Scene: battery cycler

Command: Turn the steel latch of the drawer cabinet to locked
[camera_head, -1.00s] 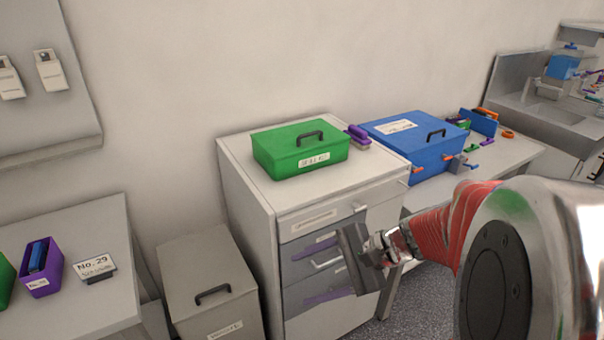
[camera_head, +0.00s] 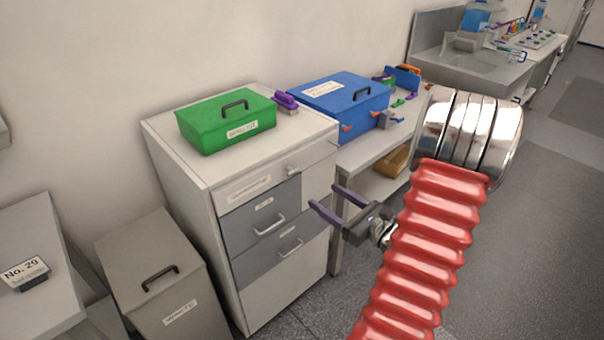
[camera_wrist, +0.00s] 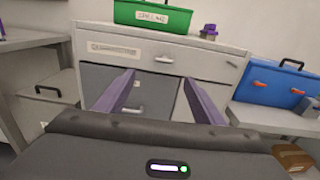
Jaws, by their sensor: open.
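The drawer cabinet (camera_head: 180,168) is pale with grey drawers, also in the wrist view (camera_wrist: 82,40). A small metal fitting (camera_head: 292,170) sits on its top front panel, and shows in the wrist view (camera_wrist: 164,59). A second thin fitting (camera_wrist: 232,64) is on the same panel further right. I cannot tell for sure which is the steel latch, nor how it is turned. My gripper (camera_head: 326,196) is open and empty, its purple fingers pointing at the cabinet front. In the wrist view my gripper (camera_wrist: 160,77) spreads below the panel, apart from both fittings.
A green box (camera_head: 225,122) and a purple-topped item (camera_head: 287,103) stand on the cabinet. A blue box (camera_head: 340,97) sits on the bench to the right. A grey lidded bin (camera_head: 152,265) stands left of the cabinet. Floor (camera_head: 520,215) on the right is clear.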

